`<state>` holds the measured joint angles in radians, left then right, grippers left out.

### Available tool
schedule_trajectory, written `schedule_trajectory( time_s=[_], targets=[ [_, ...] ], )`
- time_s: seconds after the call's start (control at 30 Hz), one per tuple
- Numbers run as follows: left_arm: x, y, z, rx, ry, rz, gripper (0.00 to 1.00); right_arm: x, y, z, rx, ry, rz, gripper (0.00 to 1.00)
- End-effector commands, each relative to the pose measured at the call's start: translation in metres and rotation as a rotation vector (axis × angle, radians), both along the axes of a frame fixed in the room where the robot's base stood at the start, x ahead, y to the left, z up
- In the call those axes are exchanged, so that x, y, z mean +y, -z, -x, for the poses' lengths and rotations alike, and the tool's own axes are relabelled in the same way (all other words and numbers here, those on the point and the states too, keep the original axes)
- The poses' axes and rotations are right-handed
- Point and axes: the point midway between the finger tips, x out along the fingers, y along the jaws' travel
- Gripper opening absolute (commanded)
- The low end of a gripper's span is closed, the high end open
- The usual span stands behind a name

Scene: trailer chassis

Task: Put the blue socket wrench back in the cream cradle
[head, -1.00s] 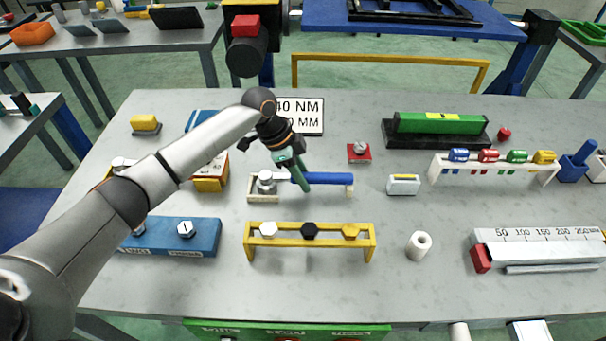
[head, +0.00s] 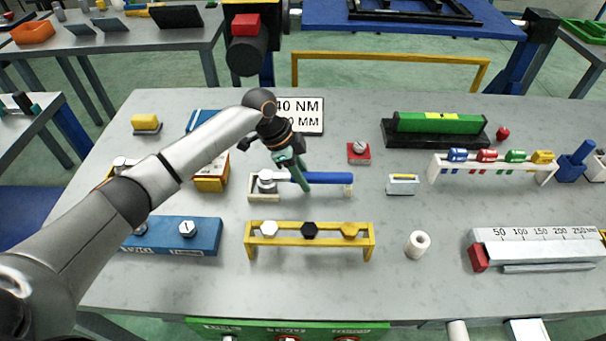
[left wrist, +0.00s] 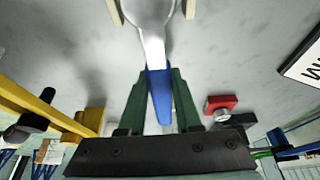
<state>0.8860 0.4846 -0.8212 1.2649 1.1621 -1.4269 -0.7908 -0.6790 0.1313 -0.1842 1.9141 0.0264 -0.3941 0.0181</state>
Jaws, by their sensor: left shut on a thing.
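The blue socket wrench (head: 330,179) lies level along the cream cradle (head: 263,197), its steel head at the left end and its handle reaching to the cradle's right post. My left gripper (head: 304,186) is shut on the wrench's blue handle near the shaft. In the left wrist view, the green fingers of my left gripper (left wrist: 158,85) stand on either side of the blue handle of the wrench (left wrist: 157,95). The steel head is between cream uprights of the cradle (left wrist: 190,9) there. I cannot tell whether the wrench rests fully on the cradle. My right gripper is out of view.
A yellow rack (head: 310,241) with three hex pieces stands in front of the cradle. A blue block (head: 205,237) is front left, a red block (head: 358,153) behind. A small white box (head: 402,185) stands to the right. Bare table lies around the white roll (head: 417,244).

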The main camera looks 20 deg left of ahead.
Motion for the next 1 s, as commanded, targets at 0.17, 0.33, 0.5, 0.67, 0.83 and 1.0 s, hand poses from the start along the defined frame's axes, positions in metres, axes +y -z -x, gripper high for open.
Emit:
schedule_trajectory(
  time_s=[0.17,0.33,0.5,0.67,0.83,1.0],
  targets=[
    [-0.0006,-0.0011,-0.0006,-0.003,0.0,0.002,0.38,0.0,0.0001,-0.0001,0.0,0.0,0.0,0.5],
    [-0.0004,-0.0006,-0.0003,-0.002,0.001,0.002,0.57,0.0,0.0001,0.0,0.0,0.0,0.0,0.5],
    [-0.0004,-0.0002,-0.0001,0.0,0.0,0.001,0.67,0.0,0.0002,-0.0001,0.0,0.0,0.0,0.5],
    [0.0001,0.0015,0.0008,0.003,0.0,-0.001,0.74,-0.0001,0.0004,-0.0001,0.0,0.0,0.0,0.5],
    [0.0001,0.0011,0.0005,0.002,-0.001,-0.001,0.93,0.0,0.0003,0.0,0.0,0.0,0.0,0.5],
    [0.0,0.0006,0.0002,0.001,0.0,-0.001,0.97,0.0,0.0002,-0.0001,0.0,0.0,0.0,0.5]
  ],
)
